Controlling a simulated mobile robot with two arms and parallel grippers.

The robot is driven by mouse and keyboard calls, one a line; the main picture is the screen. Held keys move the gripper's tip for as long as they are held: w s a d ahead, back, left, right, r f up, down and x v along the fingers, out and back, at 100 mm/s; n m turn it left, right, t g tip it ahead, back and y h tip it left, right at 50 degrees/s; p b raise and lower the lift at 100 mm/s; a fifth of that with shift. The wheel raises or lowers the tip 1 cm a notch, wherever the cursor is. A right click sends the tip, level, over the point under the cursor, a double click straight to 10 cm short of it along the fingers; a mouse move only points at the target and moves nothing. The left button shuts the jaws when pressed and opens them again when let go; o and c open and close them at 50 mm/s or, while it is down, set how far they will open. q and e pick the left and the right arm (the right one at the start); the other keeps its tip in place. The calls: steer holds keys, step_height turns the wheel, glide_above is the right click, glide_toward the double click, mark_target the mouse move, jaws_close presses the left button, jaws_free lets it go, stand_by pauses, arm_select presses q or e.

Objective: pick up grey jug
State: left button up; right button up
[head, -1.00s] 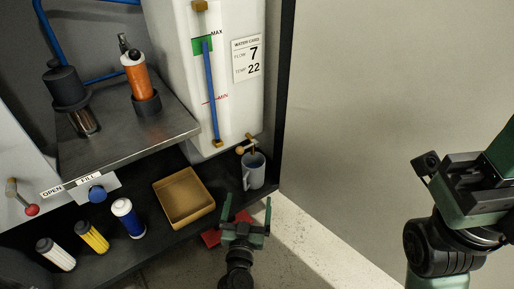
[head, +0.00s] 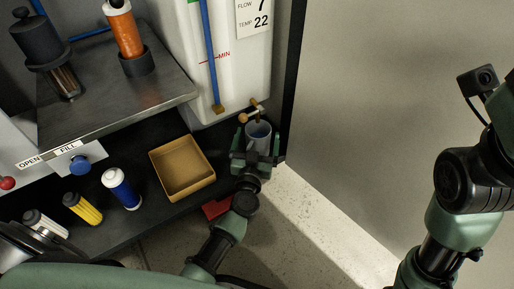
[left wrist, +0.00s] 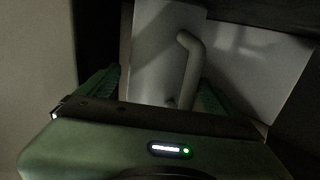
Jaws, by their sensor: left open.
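The grey jug (head: 258,131) stands on the dark shelf below the white tank's tap, at the shelf's right end. My left gripper (head: 257,157) is open, with one finger on each side of the jug in the head view; its body hides the jug's lower part. In the left wrist view the jug (left wrist: 150,65) and its curved handle (left wrist: 190,65) show between the spread fingers of the gripper (left wrist: 158,92). I cannot tell whether the fingers touch it. My right arm is at the right edge of the head view, with its fingers out of view.
A brass tap (head: 252,114) sits just above the jug. A tan open tray (head: 183,170) is left of it, with blue (head: 122,188) and yellow (head: 82,208) cartridges farther left. The white tank (head: 235,75) rises behind, and a grey wall (head: 390,110) is to the right.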

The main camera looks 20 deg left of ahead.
arm_select(q)
steer(key=shift+w, duration=0.25)
steer(key=c, duration=1.8)
steer(key=shift+r, duration=0.1)
jaws_close()
steer(key=shift+r+p, duration=0.2)
steer(key=shift+p, duration=0.15)
